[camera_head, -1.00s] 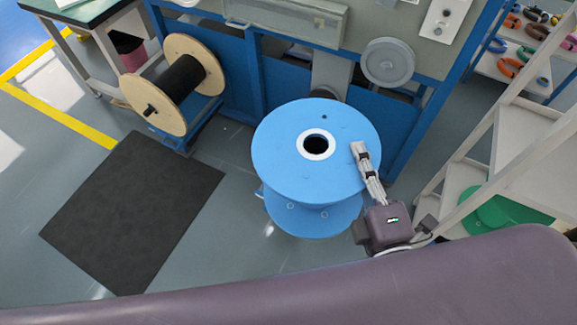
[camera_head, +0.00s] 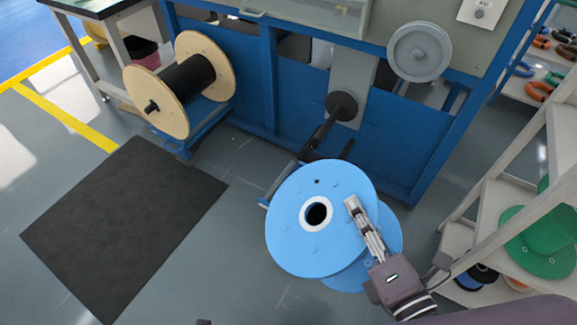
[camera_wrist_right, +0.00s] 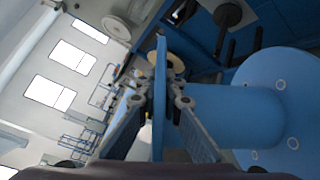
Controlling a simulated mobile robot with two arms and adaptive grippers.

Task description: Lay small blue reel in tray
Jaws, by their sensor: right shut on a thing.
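A blue reel (camera_head: 290,235) with a white-ringed centre hole is tilted in the head view, its upper flange facing up and left. Its lower flange (camera_head: 390,236) shows partly behind. My right gripper (camera_head: 352,203) is shut on the upper flange near its right side. The right wrist view shows the flange edge-on between the fingers (camera_wrist_right: 163,88), with the hub (camera_wrist_right: 230,122) and other flange (camera_wrist_right: 280,95) to the right. I cannot tell whether the reel touches the floor. My left gripper is out of view. I cannot make out a tray.
A blue machine (camera_head: 385,150) stands behind, with a black disc (camera_head: 341,106) and dark arms low on its front. A wooden-flanged reel (camera_head: 180,85) sits at its left. A shelf rack (camera_head: 490,205) stands close on the right. The black mat (camera_head: 120,225) and floor around it are clear.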

